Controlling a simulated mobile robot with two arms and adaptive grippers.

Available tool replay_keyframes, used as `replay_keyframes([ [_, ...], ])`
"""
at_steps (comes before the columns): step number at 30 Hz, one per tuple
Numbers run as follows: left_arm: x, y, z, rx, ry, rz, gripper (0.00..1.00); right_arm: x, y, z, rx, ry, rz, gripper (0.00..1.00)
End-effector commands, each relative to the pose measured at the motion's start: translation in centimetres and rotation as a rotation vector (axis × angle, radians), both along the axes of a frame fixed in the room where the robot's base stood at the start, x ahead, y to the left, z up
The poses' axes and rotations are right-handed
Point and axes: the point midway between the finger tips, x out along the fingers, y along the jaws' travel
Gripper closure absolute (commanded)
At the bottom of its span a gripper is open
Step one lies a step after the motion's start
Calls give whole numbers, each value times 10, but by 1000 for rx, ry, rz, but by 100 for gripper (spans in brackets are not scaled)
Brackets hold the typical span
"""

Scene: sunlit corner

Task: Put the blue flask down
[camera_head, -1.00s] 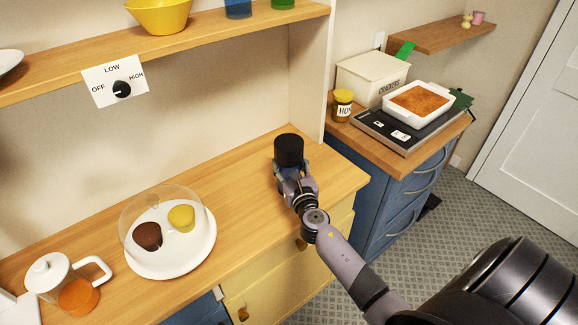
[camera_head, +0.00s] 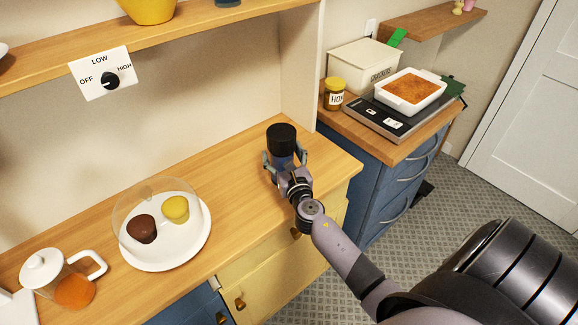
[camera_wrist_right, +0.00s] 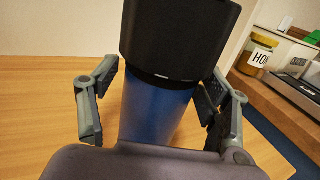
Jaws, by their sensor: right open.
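The blue flask (camera_head: 282,158) with its large black cap (camera_head: 281,138) stands upright on the wooden counter (camera_head: 225,165), near its right end. In the right wrist view the blue body (camera_wrist_right: 155,112) shows between the fingers, below the black cap (camera_wrist_right: 178,40). My right gripper (camera_head: 285,160) is open around the flask, with one finger on each side. In the wrist view a gap shows on the left side; the right finger is close to the body, and I cannot tell if it touches. My left gripper is not in view.
A domed white plate (camera_head: 160,255) with two cupcakes and a glass teapot (camera_head: 72,290) stand left on the counter. A shelf (camera_head: 200,38) hangs above. At the right are a honey jar (camera_head: 334,95), a crackers box (camera_head: 358,70) and a dish on a scale (camera_head: 375,120).

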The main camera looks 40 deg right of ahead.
Motion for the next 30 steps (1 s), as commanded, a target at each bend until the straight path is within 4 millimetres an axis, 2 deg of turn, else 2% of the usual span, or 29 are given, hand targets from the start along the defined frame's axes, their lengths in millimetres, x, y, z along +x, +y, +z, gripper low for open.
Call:
replay_keyframes([
  [9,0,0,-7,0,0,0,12,-64,21,-5,3,5,2,29],
  [15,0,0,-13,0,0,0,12,-94,31,-4,1,4,2,29],
  [21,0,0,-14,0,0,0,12,-106,35,-2,1,3,0,29],
  [30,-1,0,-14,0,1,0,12,-107,35,-1,1,2,0,29],
])
